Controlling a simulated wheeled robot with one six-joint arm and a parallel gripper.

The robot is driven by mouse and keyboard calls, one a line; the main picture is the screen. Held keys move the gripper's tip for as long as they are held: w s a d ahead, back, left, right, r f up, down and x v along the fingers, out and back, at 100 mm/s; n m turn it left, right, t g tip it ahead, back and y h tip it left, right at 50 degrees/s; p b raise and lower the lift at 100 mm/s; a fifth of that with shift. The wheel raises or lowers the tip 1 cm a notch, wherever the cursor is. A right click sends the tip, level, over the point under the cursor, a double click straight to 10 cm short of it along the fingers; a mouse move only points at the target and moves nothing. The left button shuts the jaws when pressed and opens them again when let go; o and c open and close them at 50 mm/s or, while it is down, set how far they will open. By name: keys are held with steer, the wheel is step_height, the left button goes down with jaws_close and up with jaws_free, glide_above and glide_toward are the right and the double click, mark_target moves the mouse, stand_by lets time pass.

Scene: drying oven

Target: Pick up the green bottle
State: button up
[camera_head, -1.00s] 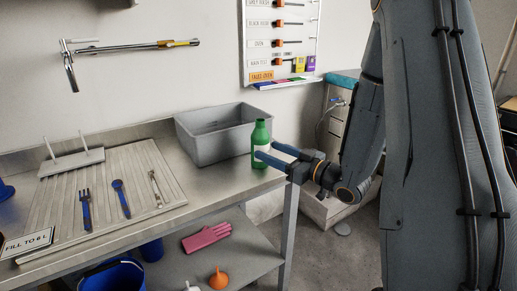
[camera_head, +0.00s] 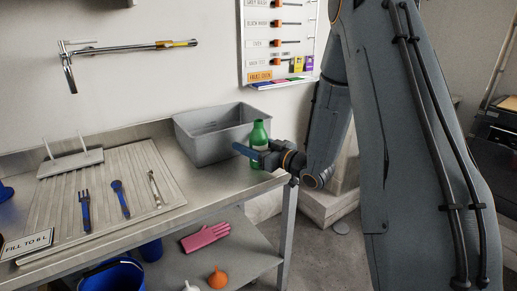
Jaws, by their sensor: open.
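The green bottle (camera_head: 259,132) stands upright on the steel counter near its right end, just in front of the grey basin. My gripper (camera_head: 250,149) is open and level at the bottle's lower half, reaching in from the right. One blue finger crosses in front of the bottle, its tip past the bottle's left side. The other finger is mostly hidden behind the bottle, so the bottle seems to be between the jaws. I cannot tell whether either finger touches it.
The grey basin (camera_head: 190,143) stands close behind the bottle. A ribbed drainboard (camera_head: 105,205) with blue-handled utensils and a small white rack (camera_head: 70,162) lies to the left. A pink glove (camera_head: 205,237) and an orange funnel (camera_head: 217,278) are on the lower shelf.

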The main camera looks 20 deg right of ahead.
steer(key=c, duration=1)
step_height(320, 180, up, 14)
steer(key=p, duration=0.3)
steer(key=shift+p, duration=0.4)
